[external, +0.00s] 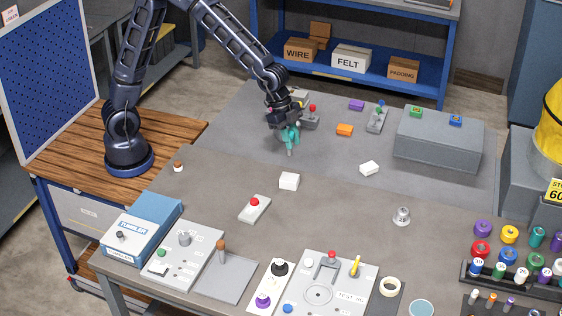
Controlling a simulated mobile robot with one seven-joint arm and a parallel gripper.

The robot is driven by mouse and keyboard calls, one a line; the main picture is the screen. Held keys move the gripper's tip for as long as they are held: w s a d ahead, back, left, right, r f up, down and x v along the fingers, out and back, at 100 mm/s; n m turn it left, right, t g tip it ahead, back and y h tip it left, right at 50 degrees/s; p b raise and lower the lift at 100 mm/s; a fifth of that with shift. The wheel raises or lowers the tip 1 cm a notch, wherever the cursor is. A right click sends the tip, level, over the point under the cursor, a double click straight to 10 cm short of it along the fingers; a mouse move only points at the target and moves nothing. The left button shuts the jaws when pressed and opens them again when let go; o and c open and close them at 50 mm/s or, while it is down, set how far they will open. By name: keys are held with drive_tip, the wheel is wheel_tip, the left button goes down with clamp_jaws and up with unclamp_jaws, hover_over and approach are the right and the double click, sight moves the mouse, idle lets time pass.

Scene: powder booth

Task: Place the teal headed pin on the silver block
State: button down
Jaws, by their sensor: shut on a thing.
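The fingers and the pin's head are too small to separate clearly. I cannot tell for certain which thing is the silver block. A large grey block (438,145) stands to the right with small green and blue pieces on top. A smaller grey block (375,122) with a blue knob stands between it and my gripper.
A grey piece with a red knob (311,120) stands close behind my gripper. Fixtures and coloured spools crowd the front and right. The grey surface between is largely clear.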

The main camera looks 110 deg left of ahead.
sight(289, 154)
drive_tip(key=shift+f, duration=4.65)
drive_tip(key=shift+f, duration=0.1)
drive_tip(key=c, duration=1.2)
unclamp_jaws()
drive_tip(key=shift+c, duration=0.2)
